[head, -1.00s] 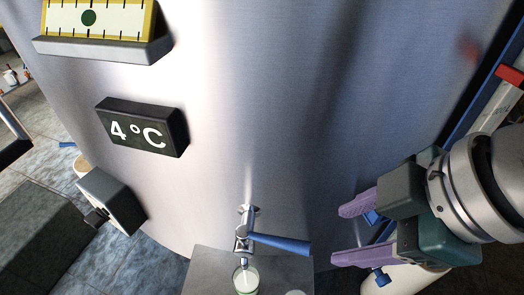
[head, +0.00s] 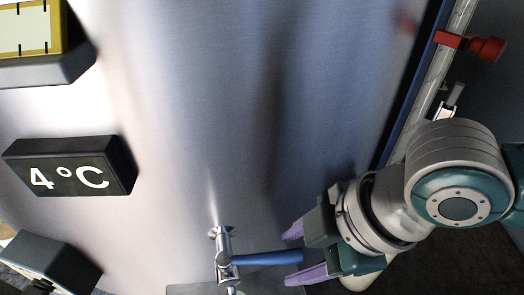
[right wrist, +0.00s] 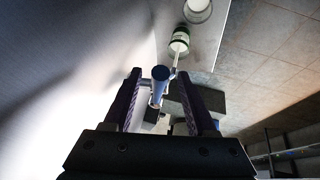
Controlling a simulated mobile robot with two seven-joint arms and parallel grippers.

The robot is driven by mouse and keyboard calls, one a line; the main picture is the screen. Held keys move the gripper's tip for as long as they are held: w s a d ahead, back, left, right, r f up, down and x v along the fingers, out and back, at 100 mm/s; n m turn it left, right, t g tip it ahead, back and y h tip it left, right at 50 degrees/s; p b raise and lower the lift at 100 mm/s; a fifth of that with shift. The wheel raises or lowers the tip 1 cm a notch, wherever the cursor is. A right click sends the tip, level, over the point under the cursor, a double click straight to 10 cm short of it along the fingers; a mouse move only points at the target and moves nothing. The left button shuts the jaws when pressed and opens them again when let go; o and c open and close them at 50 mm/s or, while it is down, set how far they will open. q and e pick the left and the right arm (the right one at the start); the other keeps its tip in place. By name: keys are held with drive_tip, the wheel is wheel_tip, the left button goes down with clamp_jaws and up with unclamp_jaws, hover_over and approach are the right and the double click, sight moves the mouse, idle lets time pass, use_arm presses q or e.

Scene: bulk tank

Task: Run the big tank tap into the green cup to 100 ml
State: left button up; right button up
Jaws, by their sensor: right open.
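The big tank (head: 215,120) fills the head view with its brushed metal wall. Its tap (head: 223,248) has a blue lever (head: 262,259) pointing right. My right gripper (head: 292,256) is open, its purple fingers at either side of the lever's end. In the right wrist view the lever (right wrist: 160,74) shows end-on between the fingers. The green cup (right wrist: 180,38) stands beyond it on a grey surface, with white inside. A thin pale streak runs between tap and cup. In the head view the cup is almost wholly below the frame. My left gripper is out of view.
A second white-topped vessel (right wrist: 198,7) stands near the cup. A black 4 °C display (head: 70,167) and a yellow-framed gauge (head: 28,30) are on the tank at left. A rail with a red knob (head: 485,48) stands at right, behind my arm.

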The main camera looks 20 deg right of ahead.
drive_tip(key=shift+c, duration=0.2)
clamp_jaws()
idle(0.3)
idle(0.4)
idle(0.6)
